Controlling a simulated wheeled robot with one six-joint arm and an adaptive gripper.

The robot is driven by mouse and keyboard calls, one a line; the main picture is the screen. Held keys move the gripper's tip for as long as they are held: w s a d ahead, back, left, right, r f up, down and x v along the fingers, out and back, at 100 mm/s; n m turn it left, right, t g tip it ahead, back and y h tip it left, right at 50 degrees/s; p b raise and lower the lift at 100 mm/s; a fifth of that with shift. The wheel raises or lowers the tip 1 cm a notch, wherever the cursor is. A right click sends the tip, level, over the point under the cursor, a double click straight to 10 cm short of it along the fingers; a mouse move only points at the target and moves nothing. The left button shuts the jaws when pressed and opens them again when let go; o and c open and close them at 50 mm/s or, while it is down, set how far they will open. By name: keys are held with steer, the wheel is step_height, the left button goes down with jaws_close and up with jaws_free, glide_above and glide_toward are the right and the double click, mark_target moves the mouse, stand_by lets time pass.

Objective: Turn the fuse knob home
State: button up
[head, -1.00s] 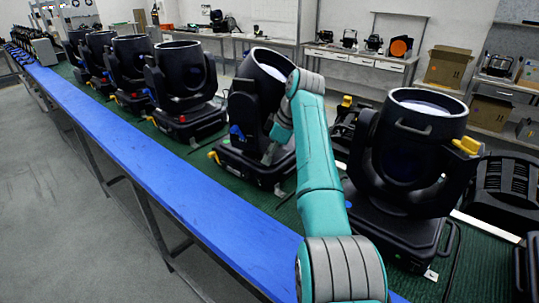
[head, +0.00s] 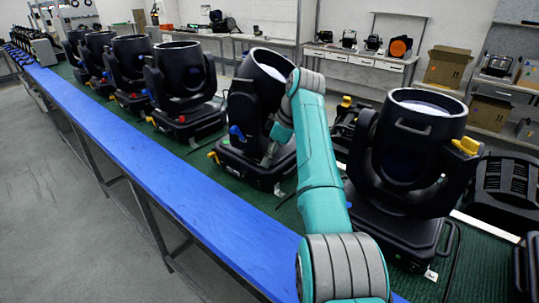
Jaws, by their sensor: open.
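A black par can (head: 245,112) with a tilted barrel stands on its base on the green belt, in the middle of the head view. A blue part (head: 236,131) and a yellow part (head: 213,156) show on its left side. I cannot make out which small part is the fuse knob; it may be hidden or too small. My teal arm reaches to this can from the front right.
A larger black can (head: 408,150) with a yellow part stands close to the right of my arm. Several more cans (head: 181,85) stand in a row to the left. A blue rail (head: 150,165) edges the belt. The grey floor at left is clear.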

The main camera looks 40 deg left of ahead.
steer(key=v, duration=1.1)
steer(key=shift+r, duration=0.4)
steer(key=shift+w+d, duration=0.1)
steer(key=shift+d, duration=0.1)
